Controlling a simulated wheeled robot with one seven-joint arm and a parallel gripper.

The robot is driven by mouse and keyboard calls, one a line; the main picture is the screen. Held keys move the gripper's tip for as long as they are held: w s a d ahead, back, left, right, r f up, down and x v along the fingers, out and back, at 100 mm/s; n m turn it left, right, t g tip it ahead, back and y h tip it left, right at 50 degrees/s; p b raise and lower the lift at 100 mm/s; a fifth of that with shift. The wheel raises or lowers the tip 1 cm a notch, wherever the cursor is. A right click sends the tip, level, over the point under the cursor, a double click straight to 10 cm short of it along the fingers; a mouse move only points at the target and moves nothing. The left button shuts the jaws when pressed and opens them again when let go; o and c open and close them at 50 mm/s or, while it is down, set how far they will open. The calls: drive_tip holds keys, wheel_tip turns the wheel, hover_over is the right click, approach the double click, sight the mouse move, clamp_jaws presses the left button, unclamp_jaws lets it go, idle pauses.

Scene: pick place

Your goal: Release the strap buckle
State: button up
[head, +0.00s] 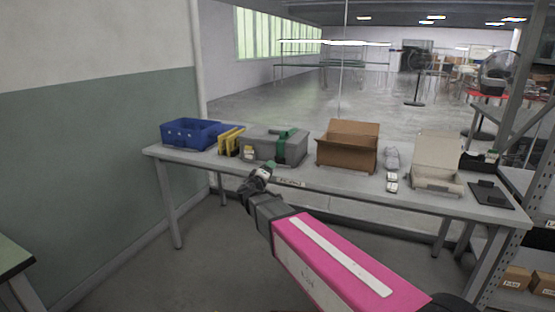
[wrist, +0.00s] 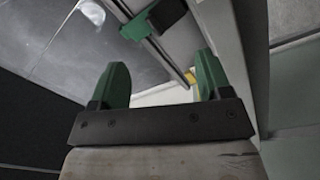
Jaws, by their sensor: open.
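A grey case (head: 262,146) sits on the table with a green strap (head: 293,147) around its right part. I cannot make out a buckle on it in the head view. My gripper (head: 263,170) is in front of the case, near the table's front edge and apart from the strap. In the wrist view my gripper (wrist: 162,62) shows two green fingers spread apart with nothing between them.
On the table (head: 335,186), a blue bin (head: 185,133) and yellow items (head: 230,141) stand left of the case. An open cardboard box (head: 346,152), small grey-white items (head: 392,170) and a pale open box (head: 437,165) stand right. A shelf rack borders the right side.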

sight(277, 158)
drive_tip(key=w+d+n, duration=0.1)
drive_tip(key=w+n, duration=0.2)
drive_tip(key=n, duration=0.4)
drive_tip(key=w+d+r+n, duration=0.1)
drive_tip(key=w+n, duration=0.3)
drive_tip(key=n, duration=0.4)
drive_tip(key=w+d+r+n, duration=0.1)
drive_tip(key=w+n, duration=0.2)
drive_tip(key=n, duration=0.5)
drive_tip(key=shift+w+d+g, duration=0.2)
drive_tip(key=shift+d+g, duration=0.1)
drive_tip(key=shift+g, duration=0.1)
drive_tip(key=shift+f, duration=0.1)
drive_tip(key=c, duration=0.9)
